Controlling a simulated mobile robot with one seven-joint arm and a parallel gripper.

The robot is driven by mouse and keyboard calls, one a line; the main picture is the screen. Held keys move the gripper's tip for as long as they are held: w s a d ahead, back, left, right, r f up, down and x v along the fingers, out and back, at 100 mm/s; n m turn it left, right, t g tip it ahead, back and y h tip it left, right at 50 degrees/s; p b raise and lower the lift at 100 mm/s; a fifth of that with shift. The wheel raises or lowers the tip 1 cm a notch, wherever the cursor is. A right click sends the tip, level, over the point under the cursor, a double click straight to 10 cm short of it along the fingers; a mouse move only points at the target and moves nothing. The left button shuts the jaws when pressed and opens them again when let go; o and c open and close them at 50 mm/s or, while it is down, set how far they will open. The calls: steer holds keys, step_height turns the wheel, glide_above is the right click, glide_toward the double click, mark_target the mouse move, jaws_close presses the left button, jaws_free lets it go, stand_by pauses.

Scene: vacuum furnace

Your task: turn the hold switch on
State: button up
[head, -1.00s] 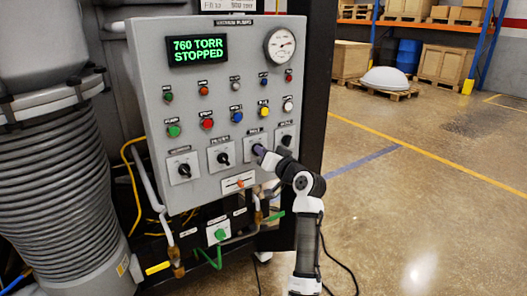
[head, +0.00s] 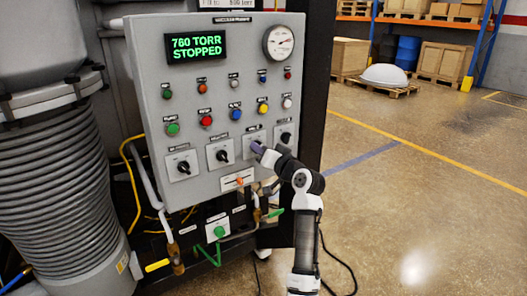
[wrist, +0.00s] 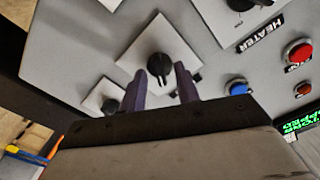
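The grey control panel (head: 150,75) has a row of rotary switches with black knobs on white plates. My gripper (head: 256,147) is at the third switch plate (head: 249,138) from the left; its label is too small to read surely, so I cannot confirm it is the hold switch. In the wrist view this switch's black knob (wrist: 158,66) shows between the two purple fingertips of my gripper (wrist: 161,74). The fingers are apart, with a gap visible beside the knob. Whether they touch it I cannot tell. In the head view my gripper hides this knob.
Neighbouring switches are close: the second knob (head: 221,154) on the left and the fourth knob (head: 285,137) on the right. Coloured buttons sit above, including a blue one (head: 236,115). The display (head: 196,47) reads 760 TORR STOPPED. Open floor (head: 400,210) lies right.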

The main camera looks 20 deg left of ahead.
steer(key=b+v, duration=0.4)
steer(key=v, duration=0.9)
steer(key=shift+s+d, duration=0.25)
steer(key=shift+d, duration=0.05)
steer(key=shift+a, duration=0.1)
